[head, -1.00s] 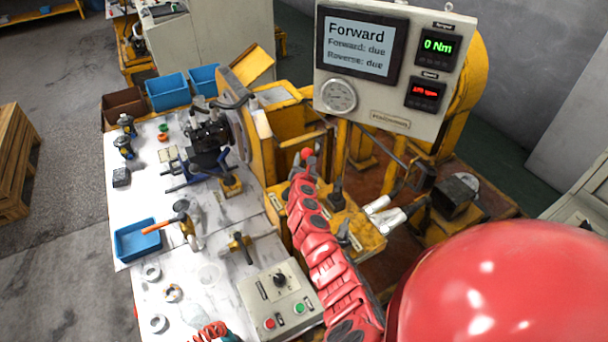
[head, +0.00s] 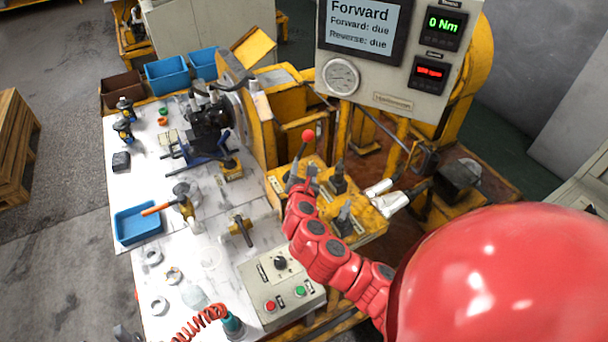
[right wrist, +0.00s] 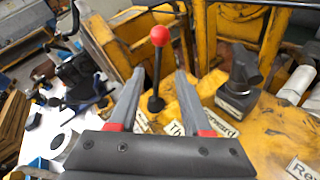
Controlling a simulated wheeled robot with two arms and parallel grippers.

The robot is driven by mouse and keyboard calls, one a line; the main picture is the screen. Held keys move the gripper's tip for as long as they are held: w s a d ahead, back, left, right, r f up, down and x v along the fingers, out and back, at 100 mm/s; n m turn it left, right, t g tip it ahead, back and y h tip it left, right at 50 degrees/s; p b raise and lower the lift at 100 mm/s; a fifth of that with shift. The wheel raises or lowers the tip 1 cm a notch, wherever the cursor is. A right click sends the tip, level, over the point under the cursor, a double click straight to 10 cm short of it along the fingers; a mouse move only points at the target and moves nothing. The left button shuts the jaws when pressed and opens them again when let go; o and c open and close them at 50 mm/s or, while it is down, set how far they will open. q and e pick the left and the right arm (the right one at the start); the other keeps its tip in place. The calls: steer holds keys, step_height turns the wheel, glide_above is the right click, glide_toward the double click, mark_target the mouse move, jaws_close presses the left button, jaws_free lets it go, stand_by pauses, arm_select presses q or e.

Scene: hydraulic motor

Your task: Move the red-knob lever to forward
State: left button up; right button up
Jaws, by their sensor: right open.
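The red-knob lever (head: 308,136) stands on the yellow control plate, its dark rod tilted slightly right in the head view. In the right wrist view its red ball (right wrist: 160,36) shows upright just past the fingertips, with the rod in line with the gap between them. My right gripper (head: 303,180) is low by the lever's base in the head view. In the right wrist view its fingers (right wrist: 160,78) are open and empty; contact with the rod cannot be told. A label reading "Forward" (right wrist: 216,122) lies right of the lever's base. My left gripper is not seen.
Other dark levers (head: 338,180) stand close to the right on the yellow plate (head: 372,225). The monitor panel (head: 385,100) above reads "Forward", both directions "due", and 0 Nm. A button box (head: 300,305) and a white bench (head: 180,315) with tools lie left.

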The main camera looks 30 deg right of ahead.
steer(key=v, duration=0.2)
steer(key=shift+s+a+r, duration=0.1)
steer(key=shift+s, duration=0.25)
